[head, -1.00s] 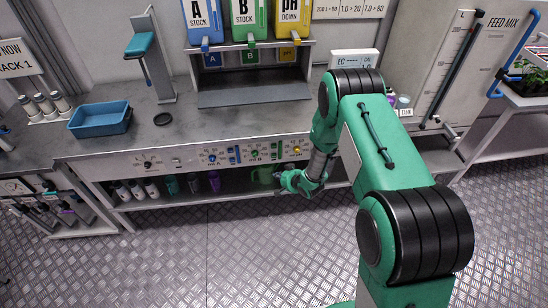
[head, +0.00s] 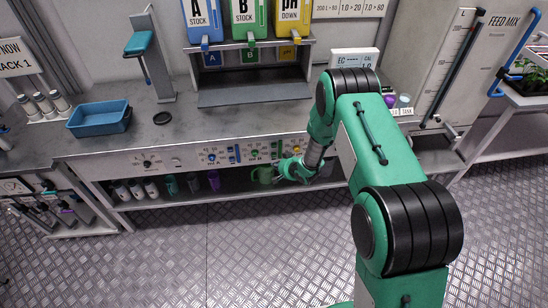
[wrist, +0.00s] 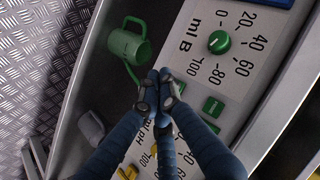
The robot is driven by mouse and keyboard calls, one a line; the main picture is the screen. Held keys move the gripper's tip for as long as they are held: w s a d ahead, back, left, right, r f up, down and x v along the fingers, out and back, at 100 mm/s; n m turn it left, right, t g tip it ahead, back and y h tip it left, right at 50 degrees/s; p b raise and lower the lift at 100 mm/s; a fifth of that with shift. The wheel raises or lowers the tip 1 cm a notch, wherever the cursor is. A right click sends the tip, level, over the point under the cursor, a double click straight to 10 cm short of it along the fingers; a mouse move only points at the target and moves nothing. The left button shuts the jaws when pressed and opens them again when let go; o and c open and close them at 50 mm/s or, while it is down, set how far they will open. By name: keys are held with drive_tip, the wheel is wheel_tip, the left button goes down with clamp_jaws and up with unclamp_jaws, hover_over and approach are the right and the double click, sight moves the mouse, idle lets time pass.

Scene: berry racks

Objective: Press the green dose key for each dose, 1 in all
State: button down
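The dosing panel (wrist: 193,75) on the bench front shows in the wrist view with a green knob (wrist: 219,42) beside the "ml B" scale. A green key (wrist: 213,107) sits below that knob in the picture. Contact with the panel cannot be told. In the head view my gripper (head: 281,166) is at the panel's right part, covering some of it.
A green jug (wrist: 128,43) stands on the shelf below the panel, close to the gripper. Several bottles (head: 136,189) stand further left on that shelf. A blue tray (head: 99,119) and a dispenser stand (head: 151,60) are on the bench. The floor in front is clear.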

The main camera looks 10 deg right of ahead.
drive_tip(key=shift+w, duration=1.35)
drive_tip(key=shift+w, duration=0.85)
idle(1.5)
drive_tip(key=shift+s, duration=0.85)
drive_tip(key=shift+s, duration=0.15)
drive_tip(key=shift+s+p, duration=0.55)
drive_tip(key=shift+s, duration=1.8)
